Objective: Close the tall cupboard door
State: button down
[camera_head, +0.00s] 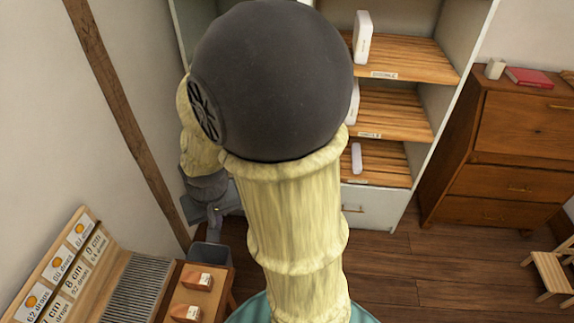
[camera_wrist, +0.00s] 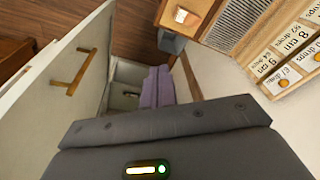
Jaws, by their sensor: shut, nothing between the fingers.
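The tall cupboard (camera_head: 425,135) stands open in the head view, its slatted shelves showing. In the wrist view, a pale panel with a wooden bar handle (camera_wrist: 75,72) fills the left side and looks like the cupboard door (camera_wrist: 62,112). In the head view my arm covers the cupboard's left part, so the door's angle cannot be told. My gripper (camera_head: 214,216) is low at the cupboard's left, near the wall. In the wrist view its purple-grey fingers (camera_wrist: 158,72) are together and empty, to the right of the panel and apart from its handle.
White items (camera_head: 362,38) stand on the shelves; a white drawer (camera_head: 372,208) is below. A brown dresser (camera_head: 515,130) is at right. At lower left are a sign board (camera_head: 62,265), a small table with boxes (camera_head: 196,282) and a grey bin (camera_head: 210,256). The wall is close at left.

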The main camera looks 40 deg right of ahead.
jog(key=w+d+r+m+g+h+p, duration=0.1)
jog(key=w+d+m, duration=0.4)
jog(key=d+m, duration=0.5)
jog(key=w+d+r+m+g+h+p, duration=0.1)
jog(key=w+d+r+m+g, duration=0.2)
jog(key=d+m, duration=0.8)
jog(key=w+m+g, duration=0.1)
jog(key=w+m, duration=0.1)
jog(key=m, duration=0.1)
jog(key=shift+w+r+h, duration=0.3)
jog(key=shift+r+h, duration=0.05)
jog(key=shift+h, duration=0.05)
jog(key=s+d+f+p, duration=0.5)
jog(key=f, duration=0.4)
jog(key=shift+s+f, duration=0.15)
jog(key=shift+s, duration=0.25)
